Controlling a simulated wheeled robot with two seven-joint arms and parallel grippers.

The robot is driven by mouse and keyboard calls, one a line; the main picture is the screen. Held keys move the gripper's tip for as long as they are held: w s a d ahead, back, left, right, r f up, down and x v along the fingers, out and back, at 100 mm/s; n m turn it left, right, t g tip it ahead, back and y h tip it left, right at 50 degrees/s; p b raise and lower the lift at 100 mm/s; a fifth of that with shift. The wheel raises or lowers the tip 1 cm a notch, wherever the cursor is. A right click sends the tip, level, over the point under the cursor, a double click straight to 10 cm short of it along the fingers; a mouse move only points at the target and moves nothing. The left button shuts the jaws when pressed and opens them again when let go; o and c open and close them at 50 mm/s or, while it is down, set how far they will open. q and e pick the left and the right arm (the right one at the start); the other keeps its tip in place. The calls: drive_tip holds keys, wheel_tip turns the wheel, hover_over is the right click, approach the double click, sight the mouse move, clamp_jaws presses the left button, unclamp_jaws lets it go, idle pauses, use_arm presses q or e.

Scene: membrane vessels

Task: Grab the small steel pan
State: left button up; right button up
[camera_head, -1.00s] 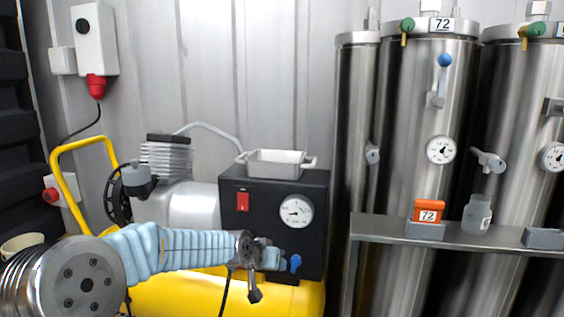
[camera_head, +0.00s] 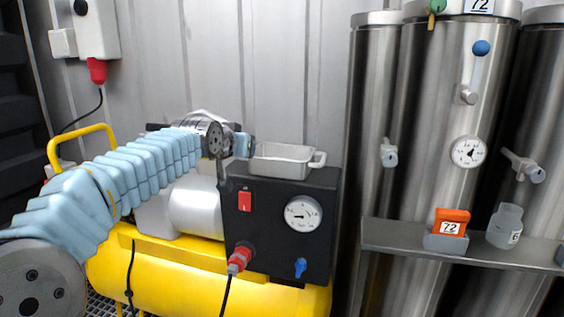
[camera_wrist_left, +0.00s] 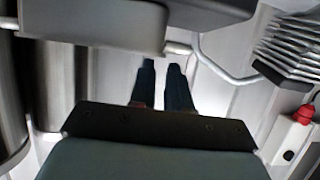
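The small steel pan (camera_head: 283,160) is a light grey rectangular tray with side handles. It sits on top of the black control box (camera_head: 270,215). Its right handle shows in the head view, while its left end is partly hidden by my left gripper (camera_head: 246,146). In the left wrist view the pan (camera_wrist_left: 90,30) is at the top, with a handle stub (camera_wrist_left: 178,48) just beyond the fingertips. My left gripper (camera_wrist_left: 162,66) shows two dark fingers with a gap between them, open and empty beside the handle. My right gripper is not in view.
The yellow compressor (camera_head: 200,275) with its motor stands under and left of the pan. Steel vessels (camera_head: 445,110) stand at right. The wall is behind the pan.

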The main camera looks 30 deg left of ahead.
use_arm(q)
drive_tip(key=p+x, duration=0.1)
drive_tip(key=x, duration=0.4)
drive_tip(key=shift+w+d, duration=0.1)
drive_tip(key=shift+w, duration=0.05)
drive_tip(key=shift+c, duration=0.5)
clamp_jaws()
